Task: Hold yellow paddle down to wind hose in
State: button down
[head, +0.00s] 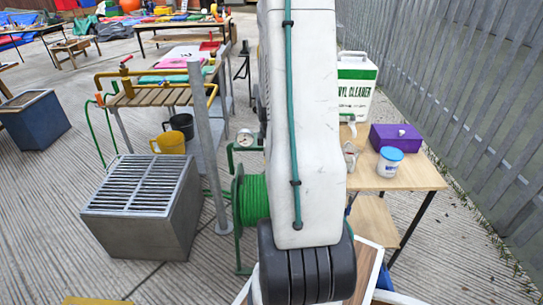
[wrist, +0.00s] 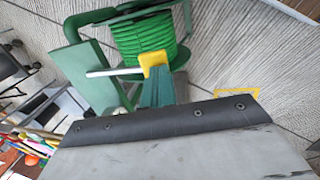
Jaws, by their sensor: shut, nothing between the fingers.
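The green hose reel (wrist: 145,35) fills the top middle of the wrist view, with green hose wound on its drum. It also shows in the head view (head: 252,199), partly hidden behind my arm. The yellow paddle (wrist: 154,59) sits at the end of a pale metal rod in front of the reel. My gripper (wrist: 156,79) is shut and empty, its teal fingers pointing at the paddle. The fingertips overlap the paddle's lower edge in the picture; I cannot tell whether they touch it. In the head view my arm hides the gripper and paddle.
A grey slatted box (head: 145,205) stands left of the reel, beside a grey post (head: 207,150). A grey fence (head: 450,90) runs along the right side.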

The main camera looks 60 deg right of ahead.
jog(key=v, duration=1.4)
jog(key=s+a+r+m, duration=0.2)
jog(key=s+a+r, duration=0.1)
jog(key=a, duration=0.9)
jog(key=s+a+r+m+y, duration=0.1)
jog(key=a+r, duration=0.4)
jog(key=a, duration=0.7)
jog(key=s+a+r+m+y, duration=0.1)
jog(key=s+a+r+m, duration=0.2)
jog(key=a, duration=0.9)
jog(key=shift+s+r, duration=0.45)
jog(key=shift+s, duration=0.4)
